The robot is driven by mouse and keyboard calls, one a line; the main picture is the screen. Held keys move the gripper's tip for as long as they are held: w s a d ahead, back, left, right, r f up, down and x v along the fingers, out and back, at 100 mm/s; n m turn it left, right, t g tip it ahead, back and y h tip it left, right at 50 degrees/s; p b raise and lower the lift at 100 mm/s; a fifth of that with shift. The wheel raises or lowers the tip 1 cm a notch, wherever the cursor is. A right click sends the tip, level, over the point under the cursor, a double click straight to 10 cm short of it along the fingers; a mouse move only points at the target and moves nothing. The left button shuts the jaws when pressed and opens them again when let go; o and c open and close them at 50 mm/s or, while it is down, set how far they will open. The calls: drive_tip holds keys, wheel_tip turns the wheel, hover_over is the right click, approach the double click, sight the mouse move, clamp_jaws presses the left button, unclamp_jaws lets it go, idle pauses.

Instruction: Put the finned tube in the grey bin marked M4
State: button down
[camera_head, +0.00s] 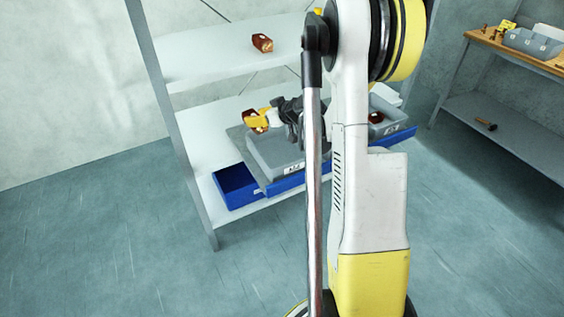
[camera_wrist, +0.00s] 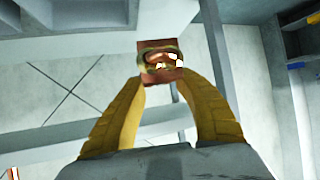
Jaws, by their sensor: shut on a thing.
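My gripper (camera_head: 262,119) has yellow fingers and is shut on a red-brown piece with a shiny coppery middle, which looks like the finned tube (camera_wrist: 160,58). In the wrist view the fingertips (camera_wrist: 162,86) pinch it from both sides. In the head view the finned tube (camera_head: 255,123) shows at the fingertips, over the lower shelf and near the back left of a grey bin (camera_head: 275,158). That bin has a white label on its front, too small to read surely.
A blue bin (camera_head: 237,186) stands left of the grey bin. Another grey bin (camera_head: 385,128), partly behind my arm, holds a red-brown piece. A similar piece (camera_head: 262,43) lies on the upper shelf (camera_head: 210,60), above my gripper. A bench (camera_head: 530,60) stands at the right.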

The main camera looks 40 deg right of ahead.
drive_tip(key=s+d+f+m+h+b, duration=0.1)
drive_tip(key=s+d+f, duration=0.3)
drive_tip(key=d, duration=0.5)
drive_tip(key=s+d+f+b, duration=0.1)
drive_tip(key=d+f, duration=0.6)
drive_tip(key=d, duration=0.3)
drive_tip(key=b, duration=0.4)
hover_over(277, 153)
wheel_tip(277, 153, down, 7)
drive_tip(key=shift+s, duration=0.1)
wheel_tip(277, 153, down, 4)
drive_tip(key=shift+b, duration=1.25)
drive_tip(key=shift+r, duration=0.1)
drive_tip(key=c, duration=0.9)
unclamp_jaws()
